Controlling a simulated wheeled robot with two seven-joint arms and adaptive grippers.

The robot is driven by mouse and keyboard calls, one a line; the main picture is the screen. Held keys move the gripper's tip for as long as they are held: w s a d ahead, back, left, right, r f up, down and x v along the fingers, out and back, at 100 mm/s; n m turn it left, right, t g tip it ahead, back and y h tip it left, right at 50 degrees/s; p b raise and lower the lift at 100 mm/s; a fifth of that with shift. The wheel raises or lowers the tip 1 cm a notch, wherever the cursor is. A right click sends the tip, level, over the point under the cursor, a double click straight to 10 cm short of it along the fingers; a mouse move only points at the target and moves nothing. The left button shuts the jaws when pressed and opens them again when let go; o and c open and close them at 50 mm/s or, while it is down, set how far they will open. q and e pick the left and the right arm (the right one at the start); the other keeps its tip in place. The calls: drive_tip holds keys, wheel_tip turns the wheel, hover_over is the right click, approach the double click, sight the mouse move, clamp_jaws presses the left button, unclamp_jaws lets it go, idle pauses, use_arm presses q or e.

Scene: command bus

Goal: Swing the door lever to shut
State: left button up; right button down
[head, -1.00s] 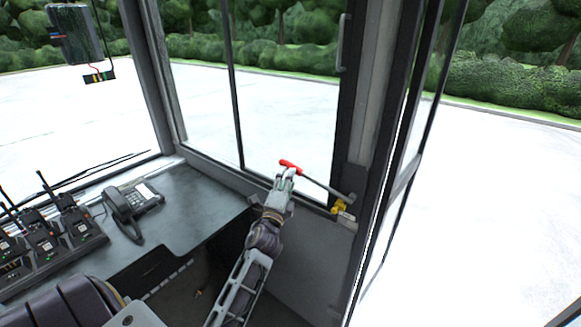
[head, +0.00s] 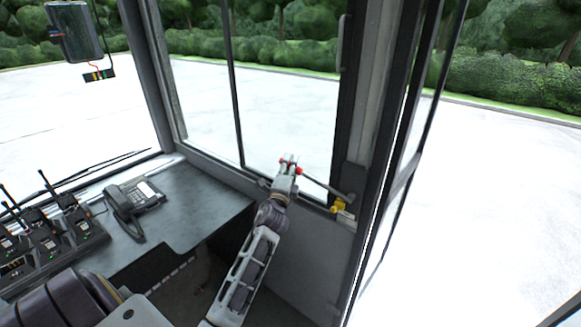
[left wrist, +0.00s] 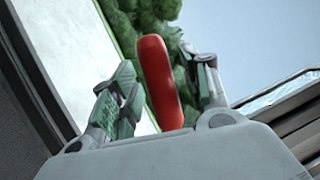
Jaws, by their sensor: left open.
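The door lever is a thin grey rod (head: 326,187) with a red grip (head: 299,170). It runs from a pivot with a yellow part (head: 339,206) at the lower right of the window, slanting up to the left. In the left wrist view the red grip (left wrist: 159,82) stands between the two open fingers, closer to the right one. Whether a finger touches it I cannot tell. My right gripper is not in view.
A dark desk (head: 205,195) lies left of my arm, with a phone (head: 132,200) and a rack of several handheld radios (head: 50,240). The window frame and door post (head: 375,120) stand close on the right. A dark box (head: 75,32) hangs at the upper left.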

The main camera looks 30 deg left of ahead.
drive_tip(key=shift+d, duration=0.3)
use_arm(q)
drive_tip(key=shift+c, duration=1.2)
clamp_jaws()
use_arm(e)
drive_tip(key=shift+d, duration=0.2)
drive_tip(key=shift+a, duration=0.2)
